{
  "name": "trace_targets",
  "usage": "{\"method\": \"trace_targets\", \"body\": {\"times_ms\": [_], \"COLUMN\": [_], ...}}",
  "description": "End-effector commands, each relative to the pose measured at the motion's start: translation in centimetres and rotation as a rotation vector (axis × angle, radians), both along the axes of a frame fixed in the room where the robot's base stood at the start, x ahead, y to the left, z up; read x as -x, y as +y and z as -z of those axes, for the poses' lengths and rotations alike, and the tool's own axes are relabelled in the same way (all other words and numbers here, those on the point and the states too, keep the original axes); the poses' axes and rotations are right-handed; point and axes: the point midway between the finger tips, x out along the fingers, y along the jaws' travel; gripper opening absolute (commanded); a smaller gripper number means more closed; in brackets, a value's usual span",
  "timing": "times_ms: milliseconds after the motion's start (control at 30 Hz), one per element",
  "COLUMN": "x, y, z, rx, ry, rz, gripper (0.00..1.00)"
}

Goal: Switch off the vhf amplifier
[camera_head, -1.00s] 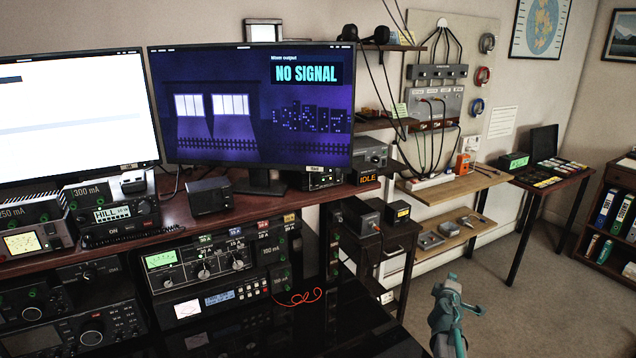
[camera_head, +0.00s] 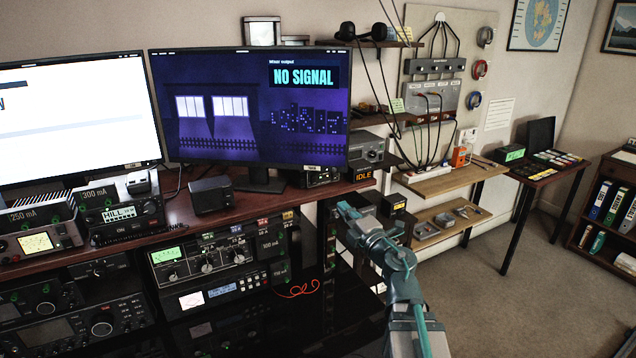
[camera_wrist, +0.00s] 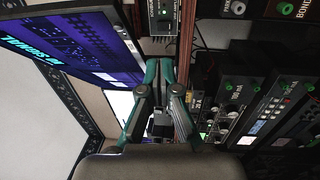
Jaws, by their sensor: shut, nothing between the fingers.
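No readable label names the VHF amplifier, so I cannot tell which unit it is. Candidates in the head view are the grey unit with an IDLE display (camera_head: 366,150) at the right end of the desk, and the 250 mA unit (camera_head: 38,240) and the HILL unit (camera_head: 122,213) at the left. My gripper (camera_head: 347,209) is just right of the desk's end, in front of the small side stand, and hides part of the dark box there. In the wrist view my gripper (camera_wrist: 160,68) is shut and empty, with the monitor on one side and rack units on the other.
The monitor (camera_head: 250,110) stands on the wooden desk (camera_head: 290,194). Wooden shelves (camera_head: 440,180) are at the right.

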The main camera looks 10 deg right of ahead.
Motion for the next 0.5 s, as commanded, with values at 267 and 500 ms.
{"method": "trace_targets", "body": {"times_ms": [267, 500], "x": [-0.4, -3.3], "y": [0.0, 0.7], "z": [0.0, -0.4], "rx": [0.0, -0.001], "ry": [0.0, 0.001], "rz": [0.001, 0.001], "gripper": [0.0, 0.0]}}
